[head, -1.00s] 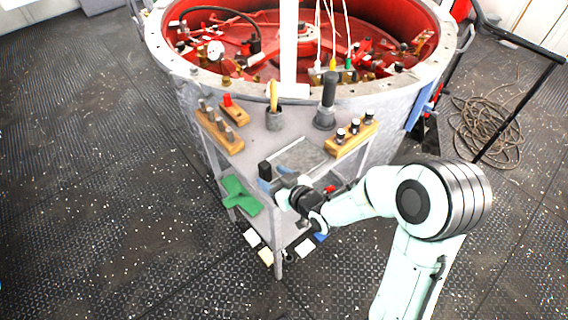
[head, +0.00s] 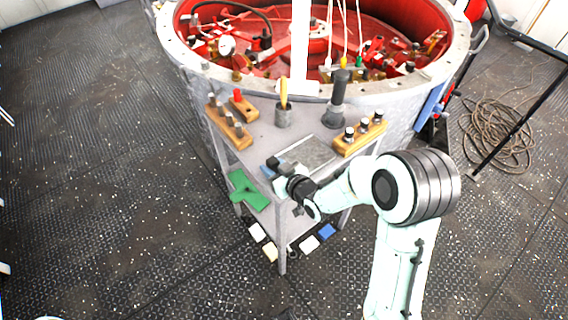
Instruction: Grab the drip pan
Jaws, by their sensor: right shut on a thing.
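The drip pan (head: 312,151) is a flat grey rectangular tray lying at the near part of the grey workbench top (head: 262,132). My right gripper (head: 273,168) is at the pan's near left corner, shut on its edge. The fingers and my wrist hide that corner, so the exact grip is hard to see. The pan looks to be still on or very close to the bench top. My left gripper is not in view.
Wooden blocks with metal pieces stand on the bench at left (head: 228,127) and right (head: 361,134). A green cloth (head: 247,190) lies on the lower shelf.

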